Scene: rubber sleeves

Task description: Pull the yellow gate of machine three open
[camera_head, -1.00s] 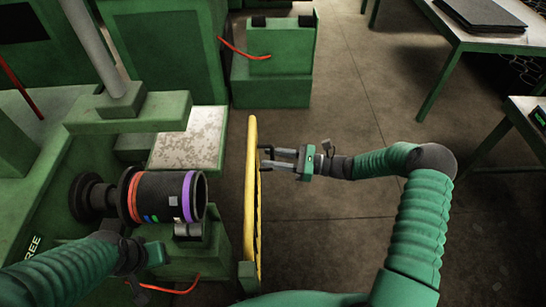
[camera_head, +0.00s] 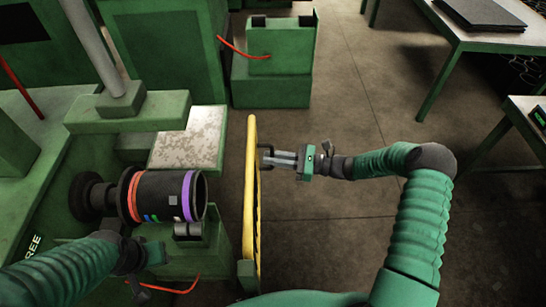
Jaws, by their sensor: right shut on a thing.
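The yellow gate (camera_head: 251,205) is a narrow upright panel seen nearly edge-on, at the right side of the green machine marked "REE" (camera_head: 37,242). My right gripper (camera_head: 272,158) reaches it from the right and is shut on the dark handle of the gate. My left gripper (camera_head: 146,270) is at the lower left, below the black drum; its fingers are too unclear to tell open from shut. The black drum (camera_head: 160,197), with orange and purple bands, sits on the machine left of the gate.
A scratched pale plate (camera_head: 187,150) lies behind the drum. A green block machine (camera_head: 272,62) with a red cable stands at the back. Green-legged tables (camera_head: 490,40) stand at the right. The floor (camera_head: 340,225) right of the gate is clear around my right arm.

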